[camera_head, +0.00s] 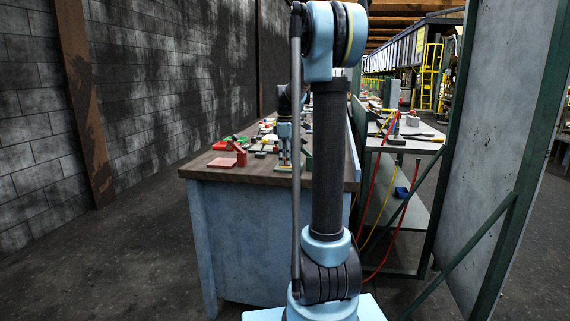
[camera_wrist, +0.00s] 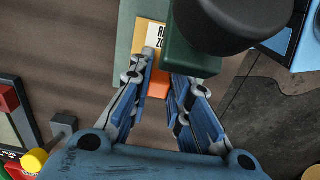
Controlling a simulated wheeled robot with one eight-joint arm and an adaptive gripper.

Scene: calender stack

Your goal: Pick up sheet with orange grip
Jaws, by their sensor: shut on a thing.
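The orange grip (camera_wrist: 158,83) shows in the wrist view between the two blue-padded fingers of my gripper (camera_wrist: 164,76), which is shut on it. A pale green sheet (camera_wrist: 125,48) with a yellow-and-white label (camera_wrist: 152,35) lies just beyond the fingertips. The label's lettering is partly covered. A dark green block with a big black knob (camera_wrist: 225,18) overlaps the sheet's right side and hides part of it. In the head view my gripper (camera_head: 285,163) points down at the near end of the wooden-topped bench (camera_head: 215,174); the grip cannot be made out there.
A red tile (camera_head: 222,162) and a red block (camera_head: 238,152) lie left on the bench, with several small items behind. In the wrist view a yellow-knobbed device (camera_wrist: 33,160) is at lower left and a blue object (camera_wrist: 310,50) at upper right. The bench edge is close.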

